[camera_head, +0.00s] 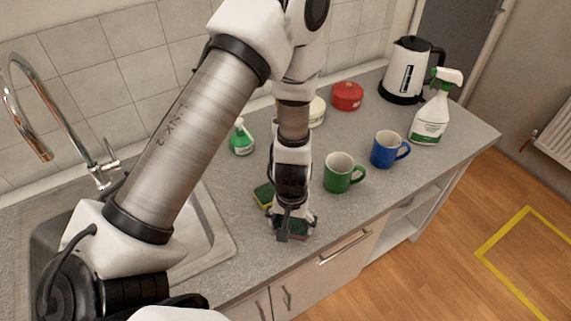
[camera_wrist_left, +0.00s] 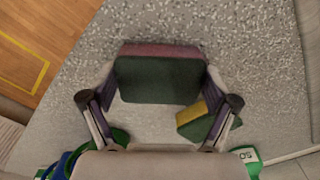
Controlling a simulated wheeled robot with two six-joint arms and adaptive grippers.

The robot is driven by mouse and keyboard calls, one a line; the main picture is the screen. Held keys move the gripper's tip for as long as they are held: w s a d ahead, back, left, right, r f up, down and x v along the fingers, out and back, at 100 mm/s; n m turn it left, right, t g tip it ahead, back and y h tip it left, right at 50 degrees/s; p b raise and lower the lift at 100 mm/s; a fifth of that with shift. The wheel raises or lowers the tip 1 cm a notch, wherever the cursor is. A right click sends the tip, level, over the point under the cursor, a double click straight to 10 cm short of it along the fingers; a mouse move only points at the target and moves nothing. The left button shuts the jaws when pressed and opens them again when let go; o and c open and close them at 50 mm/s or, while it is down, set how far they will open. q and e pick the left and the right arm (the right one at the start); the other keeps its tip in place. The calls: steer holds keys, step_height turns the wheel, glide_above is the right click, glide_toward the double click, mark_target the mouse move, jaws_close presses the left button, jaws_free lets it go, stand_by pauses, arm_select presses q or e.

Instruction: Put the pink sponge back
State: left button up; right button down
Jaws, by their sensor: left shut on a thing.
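The pink sponge (camera_head: 291,233) has a dark green scouring face. It is between the fingers of my left gripper (camera_head: 291,222), close to the counter's front edge. In the left wrist view the fingers press on both ends of the sponge (camera_wrist_left: 160,78), its green face towards the camera and its pink side along the far edge. I cannot tell whether it touches the counter. A yellow and green sponge (camera_head: 264,195) lies just behind the gripper; it also shows in the left wrist view (camera_wrist_left: 196,120). My right gripper is not in view.
The sink (camera_head: 212,250) and tap (camera_head: 40,145) are on the left. A green soap bottle (camera_head: 242,140) stands behind. A green mug (camera_head: 340,175), blue mug (camera_head: 387,150), red tin (camera_head: 347,96), kettle (camera_head: 407,72) and spray bottle (camera_head: 432,115) stand to the right.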

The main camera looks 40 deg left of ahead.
mark_target(290, 224)
arm_select(q)
steer(key=shift+w+a, duration=0.1)
steer(key=shift+w, duration=0.05)
steer(key=shift+c, duration=0.5)
steer(key=shift+a+f, duration=0.1)
steer(key=o, duration=0.9)
steer(key=shift+s, duration=0.2)
steer(key=shift+w, duration=0.15)
step_height(290, 224, up, 8)
steer(key=p, duration=0.7)
steer(key=shift+p, duration=0.3)
step_height(290, 224, up, 4)
steer(key=shift+r, duration=0.1)
